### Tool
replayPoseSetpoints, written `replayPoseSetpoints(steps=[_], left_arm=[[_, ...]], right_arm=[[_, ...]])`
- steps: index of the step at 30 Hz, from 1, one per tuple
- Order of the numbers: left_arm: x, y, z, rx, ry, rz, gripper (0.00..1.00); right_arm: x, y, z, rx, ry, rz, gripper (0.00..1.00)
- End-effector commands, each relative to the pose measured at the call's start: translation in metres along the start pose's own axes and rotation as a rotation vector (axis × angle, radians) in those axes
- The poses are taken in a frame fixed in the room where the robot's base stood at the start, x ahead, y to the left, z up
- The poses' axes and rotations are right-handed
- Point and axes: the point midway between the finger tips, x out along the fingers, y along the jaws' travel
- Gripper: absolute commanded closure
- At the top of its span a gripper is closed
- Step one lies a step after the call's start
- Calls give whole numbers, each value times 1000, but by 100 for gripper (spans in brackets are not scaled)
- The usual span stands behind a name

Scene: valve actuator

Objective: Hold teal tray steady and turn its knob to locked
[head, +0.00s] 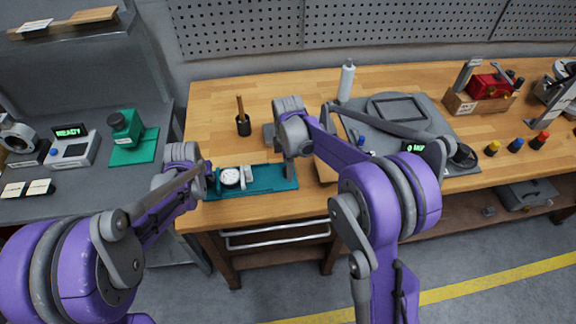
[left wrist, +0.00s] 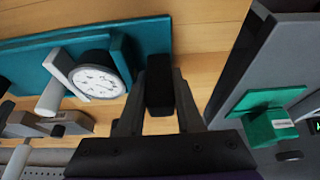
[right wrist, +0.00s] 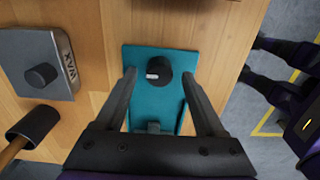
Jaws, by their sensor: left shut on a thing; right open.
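The teal tray (head: 270,184) lies near the bench's front edge, with a white-faced gauge (head: 230,177) at its left end. In the left wrist view, my left gripper (left wrist: 160,85) is shut on a black handle (left wrist: 159,72) beside the tray's teal end wall (left wrist: 122,62). In the right wrist view, the tray's black knob (right wrist: 159,71) has a white mark pointing left in the picture. My right gripper (right wrist: 159,76) is open, its fingertips on either side of the knob; I cannot tell whether they touch it. In the head view my right arm hides the knob.
A grey block marked WAX (right wrist: 40,65) with its own dark knob and a dark cup (right wrist: 32,125) with a wooden handle stand beside the tray. A grey mat (head: 430,110) lies to the right. A green device (head: 126,130) stands on the left side table.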

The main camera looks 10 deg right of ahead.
Motion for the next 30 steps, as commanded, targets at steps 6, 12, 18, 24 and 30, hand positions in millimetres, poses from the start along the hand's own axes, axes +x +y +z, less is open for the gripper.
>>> replayPoseSetpoints(steps=[6,12,18,24,30], left_arm=[[3,1,6,1,-12,2,100],[3,1,6,1,-12,2,100],[3,1,6,1,-12,2,100],[3,1,6,0,-12,2,100],[3,1,6,-1,-12,2,100]], right_arm=[[8,-2,0,0,0,-3,29],[7,-2,0,0,0,-3,39],[7,-2,0,0,0,-3,75],[7,-2,0,0,0,-3,100],[7,-2,0,10,0,-4,100]])
